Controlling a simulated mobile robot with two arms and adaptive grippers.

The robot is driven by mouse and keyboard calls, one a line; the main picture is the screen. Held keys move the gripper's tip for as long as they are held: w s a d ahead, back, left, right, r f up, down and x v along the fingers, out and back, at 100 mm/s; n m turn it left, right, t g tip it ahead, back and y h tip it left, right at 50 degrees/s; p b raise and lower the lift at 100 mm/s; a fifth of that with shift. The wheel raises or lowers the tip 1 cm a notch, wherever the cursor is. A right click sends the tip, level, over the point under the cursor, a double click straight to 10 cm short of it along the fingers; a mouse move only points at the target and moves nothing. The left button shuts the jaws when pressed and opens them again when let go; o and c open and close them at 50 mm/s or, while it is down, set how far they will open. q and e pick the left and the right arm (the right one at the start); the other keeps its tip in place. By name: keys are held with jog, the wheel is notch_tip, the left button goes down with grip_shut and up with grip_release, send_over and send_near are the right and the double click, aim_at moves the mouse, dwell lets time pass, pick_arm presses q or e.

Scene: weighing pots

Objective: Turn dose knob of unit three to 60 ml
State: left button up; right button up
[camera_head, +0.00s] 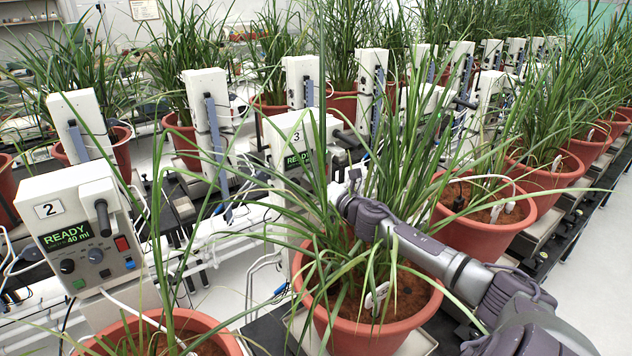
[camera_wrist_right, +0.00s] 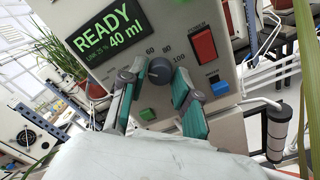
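Unit three (camera_head: 297,140) is a white box marked 3, partly hidden by grass leaves in the head view. In the right wrist view its display (camera_wrist_right: 105,35) reads READY and 40 ml. The grey dose knob (camera_wrist_right: 160,71) is below the display, with 60, 80 and 100 printed around it. My right gripper (camera_wrist_right: 159,74) has its teal-padded fingers spread on either side of this knob, with narrow gaps seeming to show; contact is hard to judge. My left gripper is in neither view.
A red switch (camera_wrist_right: 204,46), a blue button (camera_wrist_right: 215,86) and a green button (camera_wrist_right: 148,114) are close to the knob. Unit two (camera_head: 82,220) stands at left, also reading 40 ml. A potted plant (camera_head: 365,325) stands under my right arm, its leaves around it.

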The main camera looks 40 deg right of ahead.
grip_shut()
jog(key=shift+m, duration=0.3)
jog(key=shift+m+p, duration=1.55)
jog(key=shift+m, duration=2.55)
jog(key=o, duration=0.6)
grip_release()
jog(key=shift+c, duration=0.2)
